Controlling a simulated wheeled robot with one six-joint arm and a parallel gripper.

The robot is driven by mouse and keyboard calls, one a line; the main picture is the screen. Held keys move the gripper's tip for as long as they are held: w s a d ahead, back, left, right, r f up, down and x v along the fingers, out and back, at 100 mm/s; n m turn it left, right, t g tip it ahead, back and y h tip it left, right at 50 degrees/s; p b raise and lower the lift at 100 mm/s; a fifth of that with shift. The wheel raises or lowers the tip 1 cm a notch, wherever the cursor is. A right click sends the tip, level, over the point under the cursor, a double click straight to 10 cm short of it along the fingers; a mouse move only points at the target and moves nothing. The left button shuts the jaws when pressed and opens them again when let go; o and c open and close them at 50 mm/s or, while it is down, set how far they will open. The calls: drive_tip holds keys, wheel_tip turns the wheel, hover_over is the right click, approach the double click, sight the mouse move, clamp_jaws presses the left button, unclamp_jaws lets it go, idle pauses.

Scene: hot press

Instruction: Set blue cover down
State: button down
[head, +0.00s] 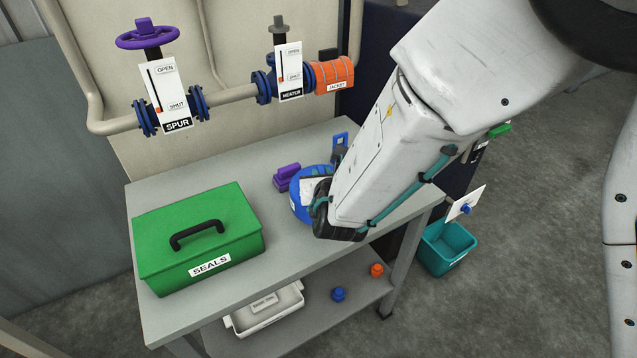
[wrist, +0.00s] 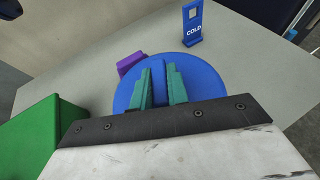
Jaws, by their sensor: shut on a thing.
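The blue cover (wrist: 206,79) is a round blue disc with a raised handle. In the wrist view it is at the middle of the grey table (wrist: 254,103). My gripper (wrist: 159,84) has its green stepped fingers shut on the cover's handle. In the head view the blue cover (head: 300,207) shows only in part at the table's right half, as my arm hides the rest. The cover looks on or very close to the table top; I cannot tell whether it touches.
A green SEALS box (head: 197,237) stands on the table's left. A purple block (head: 286,177) is just behind the cover, and a blue COLD stand (wrist: 192,24) stands farther back. A white tray (head: 264,309) and small blue (head: 338,294) and orange (head: 376,270) pieces are on the lower shelf.

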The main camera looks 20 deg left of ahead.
wheel_tip(320, 180, down, 3)
drive_tip(key=shift+f, duration=0.1)
drive_tip(key=c, duration=1.4)
unclamp_jaws()
drive_tip(key=shift+o, duration=0.2)
drive_tip(key=v, duration=1.2)
drive_tip(key=shift+r, duration=0.25)
